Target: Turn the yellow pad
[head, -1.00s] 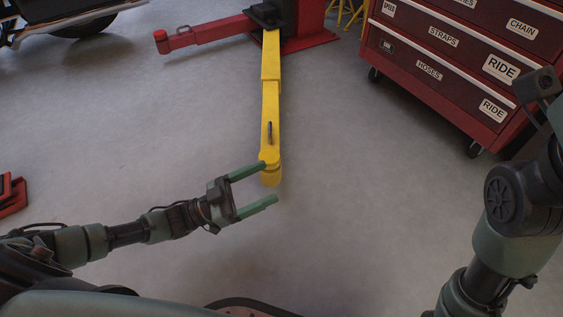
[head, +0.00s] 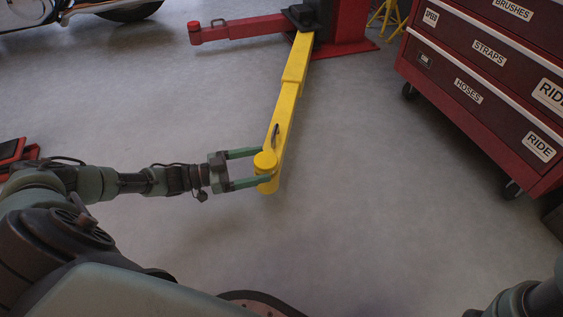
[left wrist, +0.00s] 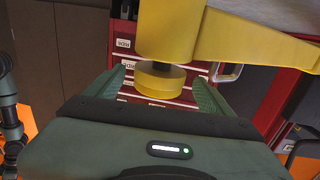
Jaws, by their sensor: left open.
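The yellow pad (head: 265,161) is a round disc at the near end of the long yellow lift arm (head: 289,95). My left gripper (head: 265,167) is open, with its two green fingers on either side of the pad. In the left wrist view the pad (left wrist: 161,83) shows as a short disc between the fingers, beside the thicker yellow end of the arm (left wrist: 170,30). I cannot tell whether the fingers touch it. My right gripper is out of view; only part of my right arm shows at the lower right.
A red lift arm (head: 240,26) reaches left from the red lift post (head: 343,22) at the back. A dark red drawer cabinet (head: 480,85) on casters stands at the right. Yellow stands (head: 388,15) are behind. The grey floor around the yellow arm is clear.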

